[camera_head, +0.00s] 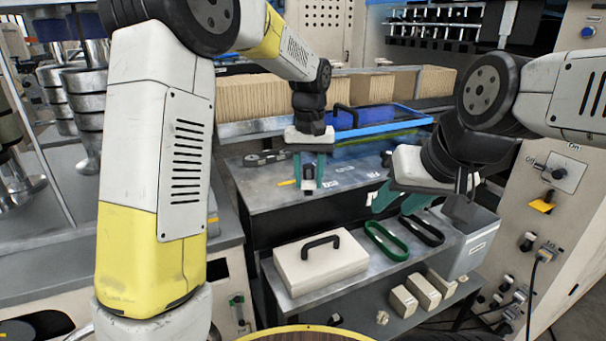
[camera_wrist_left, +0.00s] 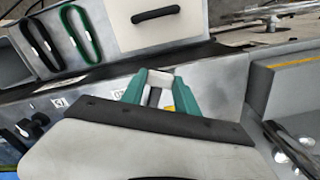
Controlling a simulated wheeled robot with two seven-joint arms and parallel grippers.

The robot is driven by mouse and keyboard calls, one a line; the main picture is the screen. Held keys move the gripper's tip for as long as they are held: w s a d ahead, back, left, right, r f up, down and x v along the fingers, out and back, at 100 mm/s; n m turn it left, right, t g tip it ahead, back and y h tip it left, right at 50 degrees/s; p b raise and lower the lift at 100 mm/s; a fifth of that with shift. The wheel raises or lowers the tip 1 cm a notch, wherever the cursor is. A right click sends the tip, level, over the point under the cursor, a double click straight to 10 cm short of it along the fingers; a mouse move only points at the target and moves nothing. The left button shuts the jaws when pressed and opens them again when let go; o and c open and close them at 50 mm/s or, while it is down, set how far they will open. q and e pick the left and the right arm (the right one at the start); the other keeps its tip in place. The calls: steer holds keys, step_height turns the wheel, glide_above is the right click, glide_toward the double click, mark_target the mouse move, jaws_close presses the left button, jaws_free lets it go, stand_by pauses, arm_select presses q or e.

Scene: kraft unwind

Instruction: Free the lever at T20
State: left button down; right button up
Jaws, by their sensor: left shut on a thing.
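My left gripper (camera_head: 309,182) points down over the grey bench top, with its teal fingers shut on a small white-and-dark upright piece (camera_head: 308,171), which looks like the lever. In the left wrist view the piece (camera_wrist_left: 154,93) sits between the teal fingers (camera_wrist_left: 160,84). The fingers hide much of it, and its base is hard to make out. A small label beside it is only partly readable, so I cannot confirm T20. My right gripper (camera_head: 397,200) hangs apart to the right, its teal fingers spread and seemingly empty.
A cream lidded box (camera_head: 320,265) with a black handle, a green loop (camera_head: 386,240) and a black loop (camera_head: 423,230) lie on the lower front shelf. A grey bin (camera_head: 468,245) stands at right. A control panel (camera_head: 560,170) rises at right.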

arm_select(q)
steer(key=shift+w+d+r+n, duration=0.1)
steer(key=shift+d+n, duration=0.4)
steer(key=shift+n, duration=0.1)
steer(key=c, duration=0.9)
jaws_free()
steer(key=shift+r, duration=3.85)
